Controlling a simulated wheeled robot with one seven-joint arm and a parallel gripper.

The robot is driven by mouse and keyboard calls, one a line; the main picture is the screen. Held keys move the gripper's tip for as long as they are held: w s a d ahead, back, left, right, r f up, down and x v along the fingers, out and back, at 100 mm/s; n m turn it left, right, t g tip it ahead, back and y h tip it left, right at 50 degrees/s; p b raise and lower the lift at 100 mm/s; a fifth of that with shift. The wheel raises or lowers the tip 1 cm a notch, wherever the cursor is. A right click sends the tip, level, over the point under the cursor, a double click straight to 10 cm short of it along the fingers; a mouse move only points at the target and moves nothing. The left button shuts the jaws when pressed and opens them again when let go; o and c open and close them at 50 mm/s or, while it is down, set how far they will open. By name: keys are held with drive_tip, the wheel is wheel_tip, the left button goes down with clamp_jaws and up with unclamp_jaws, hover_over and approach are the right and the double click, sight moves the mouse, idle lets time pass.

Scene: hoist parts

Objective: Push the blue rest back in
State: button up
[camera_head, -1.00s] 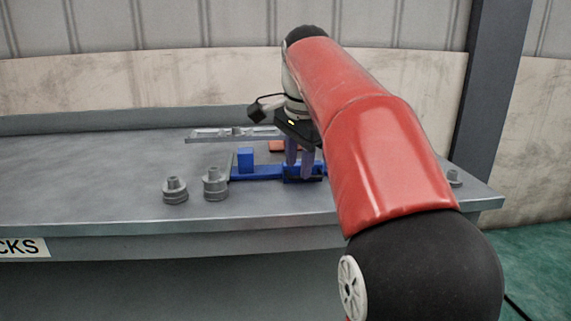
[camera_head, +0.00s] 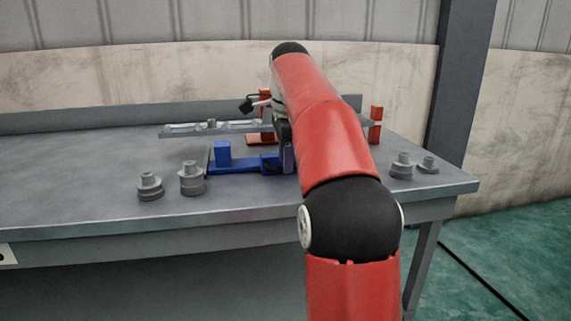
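The blue rest is a low blue bar (camera_head: 235,167) lying across the table, with an upright blue block (camera_head: 222,153) at its left end and a wider blue piece (camera_head: 271,164) toward its right. Its right end is hidden behind my arm. My gripper (camera_head: 288,158) is at the right of the wider blue piece, pointing down. One purplish-grey finger shows beside the blue; the rest is covered by my red arm, so its opening and any contact are unclear.
A grey rail (camera_head: 210,128) lies behind, with a red piece (camera_head: 261,138) near it and a red post (camera_head: 375,124) at right. Grey stepped parts stand front left (camera_head: 192,179), (camera_head: 150,187) and right (camera_head: 402,167), (camera_head: 428,165). The table's left is clear.

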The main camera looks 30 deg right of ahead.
drive_tip(key=shift+f, duration=0.35)
clamp_jaws()
